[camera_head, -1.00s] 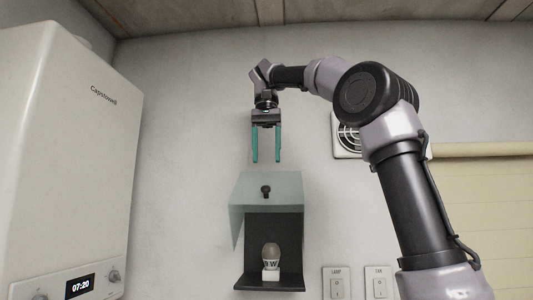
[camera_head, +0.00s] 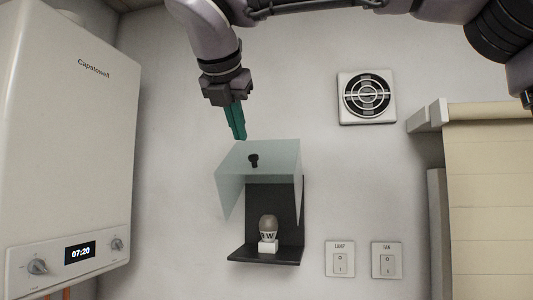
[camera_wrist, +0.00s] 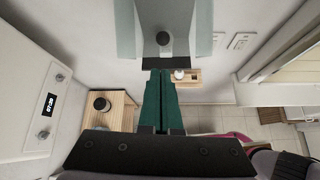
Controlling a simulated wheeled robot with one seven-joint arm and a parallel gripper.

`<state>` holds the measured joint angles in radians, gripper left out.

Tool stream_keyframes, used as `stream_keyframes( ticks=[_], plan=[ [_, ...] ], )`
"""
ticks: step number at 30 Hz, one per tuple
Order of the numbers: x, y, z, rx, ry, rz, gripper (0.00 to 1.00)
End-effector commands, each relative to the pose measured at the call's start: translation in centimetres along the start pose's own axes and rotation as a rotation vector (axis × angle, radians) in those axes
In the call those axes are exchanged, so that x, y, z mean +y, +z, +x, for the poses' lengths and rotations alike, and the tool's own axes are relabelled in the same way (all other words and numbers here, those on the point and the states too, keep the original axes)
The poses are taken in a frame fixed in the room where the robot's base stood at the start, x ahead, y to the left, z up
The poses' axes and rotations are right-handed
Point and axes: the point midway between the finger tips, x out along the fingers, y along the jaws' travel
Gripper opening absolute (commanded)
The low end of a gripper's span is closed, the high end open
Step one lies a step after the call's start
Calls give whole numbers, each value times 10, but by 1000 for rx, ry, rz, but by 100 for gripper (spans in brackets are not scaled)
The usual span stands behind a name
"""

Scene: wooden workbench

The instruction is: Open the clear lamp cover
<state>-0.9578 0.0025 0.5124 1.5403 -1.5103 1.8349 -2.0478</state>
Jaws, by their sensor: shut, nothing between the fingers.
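The clear lamp cover (camera_head: 275,151) is a pale translucent box with a black knob (camera_head: 253,160) on its face. It sits tilted up over the black lamp housing (camera_head: 283,213), with its side panels hanging down. The bulb (camera_head: 269,226) stands uncovered in its white socket on the housing's lower shelf. My gripper (camera_head: 240,137) is shut and empty, its green fingers just above the cover's back edge. In the wrist view, the fingertips (camera_wrist: 161,71) lie close to the cover (camera_wrist: 127,28) and knob (camera_wrist: 163,38). I cannot tell whether they touch the cover.
A white boiler (camera_head: 70,150) fills the left wall. A vent fan (camera_head: 367,97) is at the upper right. Lamp (camera_head: 340,259) and fan (camera_head: 387,260) switches are right of the housing. A wooden stool-like surface (camera_wrist: 118,121) shows below in the wrist view. The wall between is clear.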

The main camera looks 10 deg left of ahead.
Motion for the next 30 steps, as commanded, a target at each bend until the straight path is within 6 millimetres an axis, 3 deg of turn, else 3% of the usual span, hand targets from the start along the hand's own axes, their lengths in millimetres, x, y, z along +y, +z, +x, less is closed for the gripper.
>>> stream_keyframes(
  ticks=[16, 21, 30],
  plan=[
    [-1, 0, 86, 1, -6, 4, 0],
    [-1, 0, 96, 2, -5, 5, 0],
    [-1, 0, 98, 2, -4, 5, 0]
  ],
)
